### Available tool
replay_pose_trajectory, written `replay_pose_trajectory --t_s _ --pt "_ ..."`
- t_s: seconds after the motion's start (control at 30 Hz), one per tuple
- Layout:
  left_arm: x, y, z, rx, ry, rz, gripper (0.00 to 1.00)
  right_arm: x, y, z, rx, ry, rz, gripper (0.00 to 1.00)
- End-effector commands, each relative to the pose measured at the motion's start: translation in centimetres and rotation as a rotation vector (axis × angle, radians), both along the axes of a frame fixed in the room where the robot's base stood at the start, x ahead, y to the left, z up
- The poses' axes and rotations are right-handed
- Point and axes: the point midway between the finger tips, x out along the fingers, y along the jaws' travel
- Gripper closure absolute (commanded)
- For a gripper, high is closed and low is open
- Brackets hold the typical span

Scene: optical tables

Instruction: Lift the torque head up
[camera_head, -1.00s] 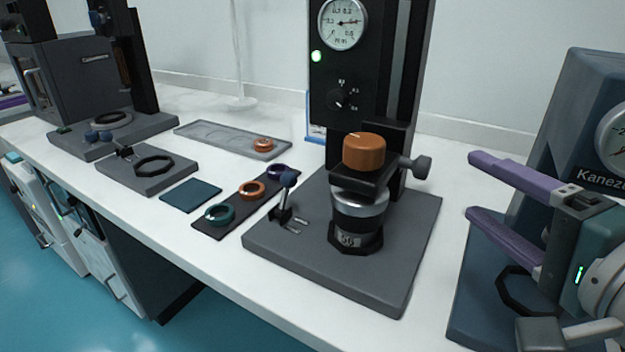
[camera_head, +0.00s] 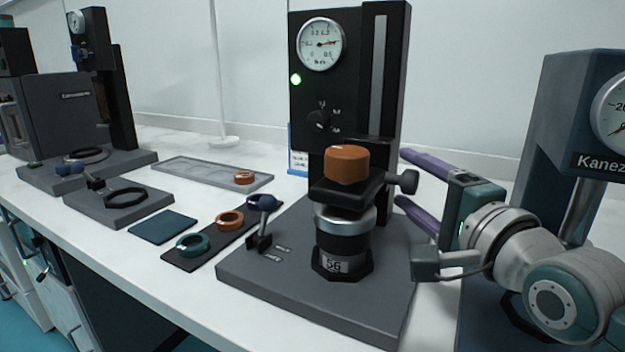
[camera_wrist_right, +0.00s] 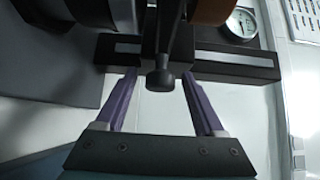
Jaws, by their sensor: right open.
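The torque head (camera_head: 346,190) is a black bracket with an orange-brown knob on top and a dark clamp knob (camera_head: 408,181) on its right side. It sits low on the black column, directly over a silver-collared black cylinder (camera_head: 343,240) labelled 56; I cannot tell whether they touch. My right gripper (camera_head: 401,177) is open, its purple fingers pointing left around the clamp knob. In the right wrist view the clamp knob (camera_wrist_right: 160,80) lies between the two fingertips, with gaps on both sides. My left gripper is not in view.
The column (camera_head: 350,80) carries a dial gauge and a lit green lamp. A dark mat (camera_head: 180,262) with several coloured rings lies left of the grey base (camera_head: 300,300). A blue-grey machine (camera_head: 575,120) stands close on the right.

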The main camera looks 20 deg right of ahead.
Motion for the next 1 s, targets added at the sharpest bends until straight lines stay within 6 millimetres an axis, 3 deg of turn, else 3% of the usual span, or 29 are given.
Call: replay_pose_trajectory --t_s 0.33,0.9,1.0 --pt "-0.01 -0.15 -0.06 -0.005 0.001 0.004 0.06 0.45 -0.05 0.02 -0.001 0.0 0.0 0.29" --pt "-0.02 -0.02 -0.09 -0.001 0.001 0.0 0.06 0.43 -0.03 0.03 0.0 0.0 0.0 0.94" --pt "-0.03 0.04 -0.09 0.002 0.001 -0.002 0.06 0.43 -0.03 0.03 0.0 0.0 0.0 1.0"
